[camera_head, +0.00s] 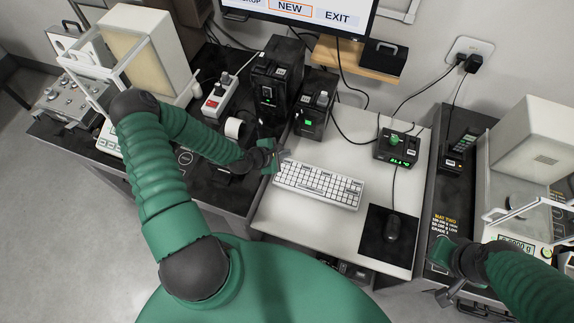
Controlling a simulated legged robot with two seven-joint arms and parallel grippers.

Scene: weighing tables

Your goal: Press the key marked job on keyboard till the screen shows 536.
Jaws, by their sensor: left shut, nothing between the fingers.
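The white keyboard (318,185) lies on the light desk top in the middle of the view. Its key markings are too small to read. The screen (305,12) at the top is cut off by the picture edge; its visible part shows the words NEW, framed in orange, and EXIT. No 536 shows in that part. My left gripper (284,157) is shut and empty at the keyboard's upper left corner; I cannot tell whether it touches the keys. My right gripper (447,297) is low at the right, away from the keyboard, and its fingers are unclear.
A black mouse (392,229) lies on a dark mat right of the keyboard. A small box with a green display (399,146) stands behind it. Black devices (277,78) stand behind my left gripper. A balance (517,243) stands at the right.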

